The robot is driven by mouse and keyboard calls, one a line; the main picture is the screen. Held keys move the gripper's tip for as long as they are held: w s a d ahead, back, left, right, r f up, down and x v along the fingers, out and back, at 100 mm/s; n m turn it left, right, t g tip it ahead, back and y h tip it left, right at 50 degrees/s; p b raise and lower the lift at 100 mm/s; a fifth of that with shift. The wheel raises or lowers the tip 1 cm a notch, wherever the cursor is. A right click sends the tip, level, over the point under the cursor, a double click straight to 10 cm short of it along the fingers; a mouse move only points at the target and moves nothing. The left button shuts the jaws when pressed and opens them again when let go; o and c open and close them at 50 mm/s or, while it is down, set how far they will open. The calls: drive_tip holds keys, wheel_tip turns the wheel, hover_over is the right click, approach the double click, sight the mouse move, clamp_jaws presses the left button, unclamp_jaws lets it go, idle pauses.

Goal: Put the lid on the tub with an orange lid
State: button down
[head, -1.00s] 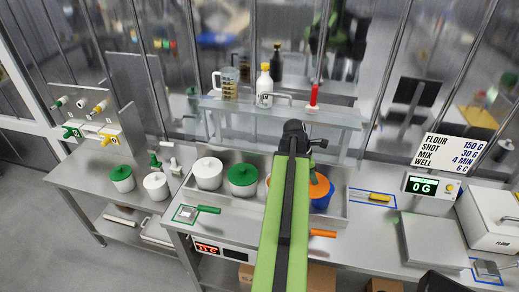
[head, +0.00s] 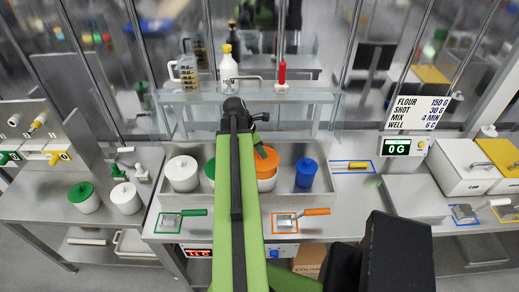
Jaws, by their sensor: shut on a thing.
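The tub with an orange top and white body (head: 267,184) stands in the steel tray, between a green-lidded tub and a blue tub (head: 306,173). An orange lid (head: 271,165) shows at its top, under the end of my arm. My gripper (head: 264,154) is over this tub and shut on the orange lid. My arm hides the fingertips and the tub's left side. I cannot tell whether the lid touches the rim or is slightly above it.
A white tub (head: 182,174) stands left in the tray (head: 330,195). A shelf (head: 300,97) with bottles and a jug is behind. Orange (head: 286,222) and green (head: 172,221) scrapers lie in front. A scale display (head: 397,147) is at right.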

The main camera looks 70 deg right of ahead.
sight(261, 159)
drive_tip(key=shift+s+f+b, duration=0.1)
drive_tip(key=shift+f+b, duration=1.85)
drive_tip(key=shift+f, duration=0.35)
drive_tip(key=shift+f, duration=0.2)
drive_tip(key=c, duration=0.6)
unclamp_jaws()
drive_tip(key=shift+s, duration=0.1)
wheel_tip(261, 159, up, 7)
drive_tip(key=p, duration=0.6)
drive_tip(key=shift+r+p, duration=0.1)
drive_tip(key=shift+p, duration=0.3)
